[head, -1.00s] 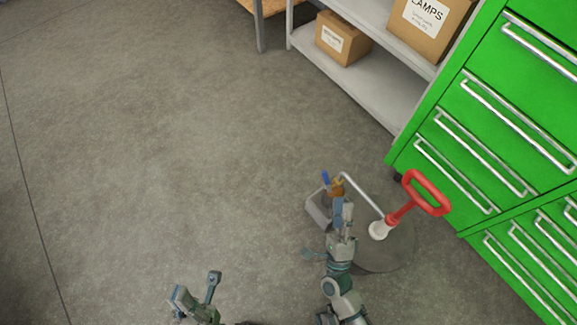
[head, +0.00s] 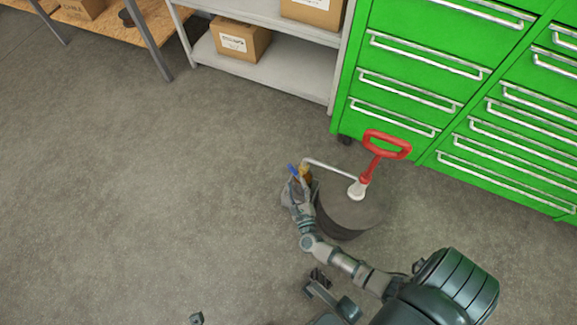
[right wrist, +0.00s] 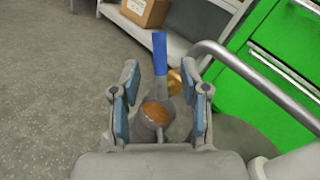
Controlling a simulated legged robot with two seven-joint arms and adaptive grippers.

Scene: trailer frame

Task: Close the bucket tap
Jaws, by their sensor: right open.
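The tap (head: 306,173) is brass with a blue lever (head: 293,170), at the end of a bent metal pipe (head: 332,168). The pipe comes from the dark bucket (head: 347,218), which has a red-handled pump (head: 386,146) on top. My right gripper (head: 297,188) is at the tap. In the right wrist view my right gripper (right wrist: 163,98) is open, and the blue lever (right wrist: 160,55) stands between and beyond its fingers. The brass tap (right wrist: 174,83) is just right of the lever. I cannot tell whether the fingers touch it. My left gripper is not clearly identifiable at the lower edge.
A grey container (right wrist: 155,124) with brown contents shows below the tap. Green drawer cabinets (head: 410,75) stand behind the bucket. A grey shelf (head: 265,70) with cardboard boxes (head: 240,40) is at the back. The floor to the left is clear.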

